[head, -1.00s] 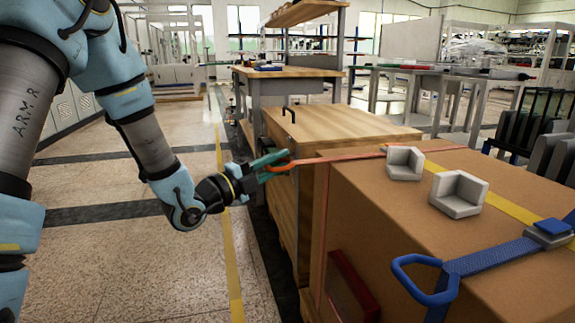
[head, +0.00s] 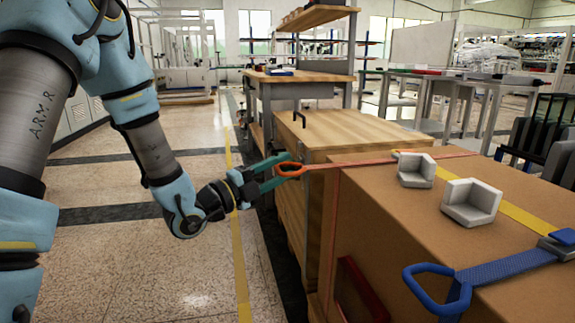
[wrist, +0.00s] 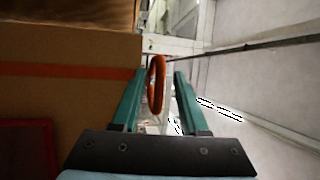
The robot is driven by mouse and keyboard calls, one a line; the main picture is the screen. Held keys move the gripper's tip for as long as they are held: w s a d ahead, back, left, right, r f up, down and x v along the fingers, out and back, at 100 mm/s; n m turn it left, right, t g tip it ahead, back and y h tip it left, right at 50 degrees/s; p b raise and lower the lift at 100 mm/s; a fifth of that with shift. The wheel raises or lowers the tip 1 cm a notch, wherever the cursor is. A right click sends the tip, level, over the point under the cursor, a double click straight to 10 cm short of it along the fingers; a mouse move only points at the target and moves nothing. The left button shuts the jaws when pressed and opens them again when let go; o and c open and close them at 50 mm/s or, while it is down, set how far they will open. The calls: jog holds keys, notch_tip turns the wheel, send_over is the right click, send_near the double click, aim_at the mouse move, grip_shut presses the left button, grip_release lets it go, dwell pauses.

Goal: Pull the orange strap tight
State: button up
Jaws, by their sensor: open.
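The orange strap (head: 350,163) lies across the top of the large brown box (head: 395,222) and also runs down its side. Its end is an orange loop (head: 291,170) sticking out past the box's left edge. My gripper (head: 281,170) is open at this loop, with its teal fingers spread. In the wrist view the loop (wrist: 156,85) stands between the two fingers, nearer the left one. I cannot tell whether it touches that finger.
A blue strap (head: 505,268) with a blue loop handle, a yellow strap (head: 515,215) and two grey corner pieces (head: 471,203) are on the box. A wooden cabinet (head: 345,130) stands behind. The floor at left is clear.

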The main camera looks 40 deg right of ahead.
jog(key=a+f, duration=0.1)
jog(key=a, duration=0.7)
jog(key=shift+s+a+f, duration=0.15)
jog(key=shift+a+f, duration=0.1)
jog(key=shift+a, duration=0.1)
